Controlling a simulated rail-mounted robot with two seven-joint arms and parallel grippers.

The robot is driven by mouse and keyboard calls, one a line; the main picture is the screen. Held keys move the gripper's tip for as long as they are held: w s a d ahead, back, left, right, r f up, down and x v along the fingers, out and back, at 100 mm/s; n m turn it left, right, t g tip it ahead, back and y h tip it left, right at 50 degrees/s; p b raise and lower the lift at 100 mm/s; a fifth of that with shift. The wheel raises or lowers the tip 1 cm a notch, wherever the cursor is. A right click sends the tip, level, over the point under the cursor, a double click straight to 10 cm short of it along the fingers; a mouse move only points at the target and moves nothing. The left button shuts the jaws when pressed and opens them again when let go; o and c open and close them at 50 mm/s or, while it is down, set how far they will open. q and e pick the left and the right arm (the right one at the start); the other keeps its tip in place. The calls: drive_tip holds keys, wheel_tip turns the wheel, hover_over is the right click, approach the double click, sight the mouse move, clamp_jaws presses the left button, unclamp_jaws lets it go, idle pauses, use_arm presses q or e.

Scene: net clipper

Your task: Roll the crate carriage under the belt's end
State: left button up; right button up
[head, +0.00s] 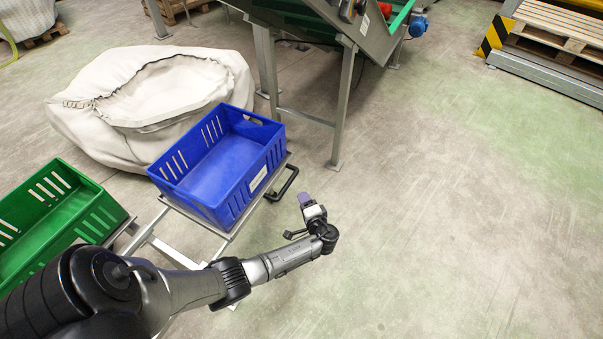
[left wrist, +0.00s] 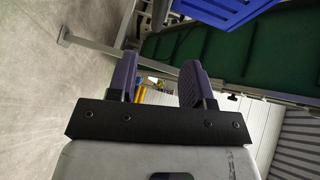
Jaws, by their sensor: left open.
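The crate carriage (head: 172,253) is a low light metal frame, carrying an empty blue crate (head: 225,165) on its right end. A black handle (head: 287,185) sticks out from that end. My left gripper (head: 306,200) is open and empty, just right of the handle and apart from it in the head view. In the left wrist view its two purple fingers (left wrist: 158,82) are spread, with part of the blue crate (left wrist: 222,12) at the upper right. The belt conveyor (head: 350,30) stands on metal legs behind the carriage. My right gripper is not in view.
An empty green crate (head: 50,212) stands to the left, partly hidden by my arm. A big white bag (head: 110,130) lies behind the blue crate. A conveyor leg (head: 343,105) stands beyond the handle. The floor (head: 450,200) to the right is clear, up to pallets (head: 560,25) in the far corner.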

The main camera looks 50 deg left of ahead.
use_arm(q)
drive_tip(key=d+n, duration=0.1)
drive_tip(key=b, duration=0.3)
approach(289, 180)
drive_tip(key=shift+g, duration=0.4)
drive_tip(key=a, duration=0.1)
drive_tip(key=a+f, duration=0.1)
drive_tip(key=w+a, duration=0.1)
drive_tip(key=shift+a+f, duration=0.4)
drive_tip(key=b+x, duration=0.2)
drive_tip(key=x, duration=0.3)
drive_tip(key=shift+w, duration=0.1)
drive_tip(key=shift+a, duration=0.3)
drive_tip(key=shift+w+a, duration=0.1)
drive_tip(key=shift+a, duration=0.1)
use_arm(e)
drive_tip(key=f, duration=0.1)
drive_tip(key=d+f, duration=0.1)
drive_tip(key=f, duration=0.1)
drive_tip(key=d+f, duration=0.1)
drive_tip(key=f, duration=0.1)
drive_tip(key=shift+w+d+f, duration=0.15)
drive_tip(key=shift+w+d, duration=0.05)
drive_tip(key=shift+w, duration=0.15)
use_arm(q)
drive_tip(key=shift+d, duration=0.1)
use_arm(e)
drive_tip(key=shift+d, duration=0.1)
